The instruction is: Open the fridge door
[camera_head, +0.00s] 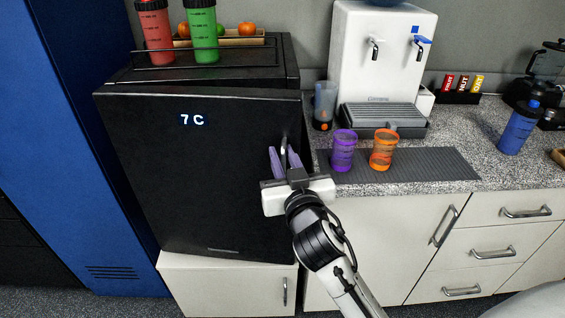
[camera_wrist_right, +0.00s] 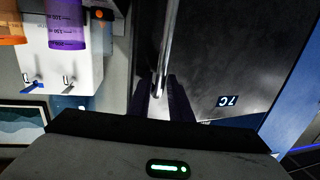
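The black fridge (camera_head: 200,170) stands left of the counter, on a white cabinet, with its door facing me and a lit "7 C" display. The door looks shut. Its slim metal handle (camera_head: 284,150) is upright near the door's right edge. My right gripper (camera_head: 282,155) is at the handle, with its two dark fingers apart. In the right wrist view, the handle (camera_wrist_right: 165,50) runs down between the fingers (camera_wrist_right: 160,95), with a gap visible beside it. Contact cannot be made out. My left gripper is in neither view.
Red (camera_head: 155,28) and green (camera_head: 203,30) bottles and a fruit tray (camera_head: 240,41) sit on the fridge. Purple (camera_head: 343,150) and orange (camera_head: 383,150) cups stand on a counter mat, right of my gripper. A blue locker (camera_head: 85,130) rises close to the fridge's left.

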